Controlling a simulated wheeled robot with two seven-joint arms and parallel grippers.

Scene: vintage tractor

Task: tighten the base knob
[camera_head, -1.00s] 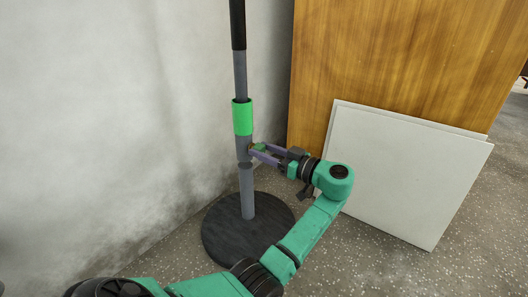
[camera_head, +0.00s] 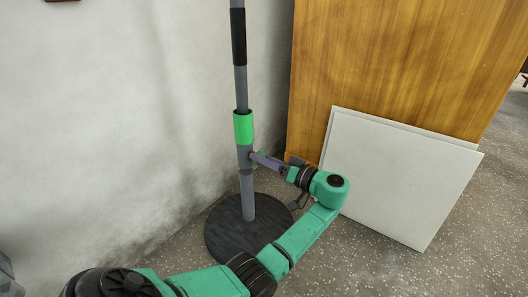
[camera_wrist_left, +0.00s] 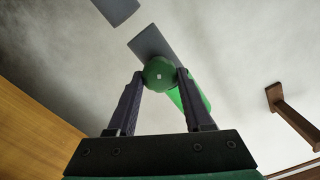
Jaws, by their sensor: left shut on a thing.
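A stand with a grey pole (camera_head: 241,90) rises from a round dark base (camera_head: 225,240). A green collar (camera_head: 243,127) is around the pole. Below the collar, a round green knob (camera_wrist_left: 158,73) sticks out from the side of the pole, with a small white mark on its face in the left wrist view. My left gripper (camera_head: 256,157) reaches it from the right. Its two fingers (camera_wrist_left: 159,80) are shut on the knob, one on each side. The knob is mostly hidden by the fingers in the head view. My right gripper is not in view.
A grey-white wall (camera_head: 110,120) stands behind and left of the stand. A wooden panel (camera_head: 390,60) and leaning white boards (camera_head: 400,180) are at the right, behind my left arm. Speckled floor (camera_head: 340,265) is clear in front of the boards.

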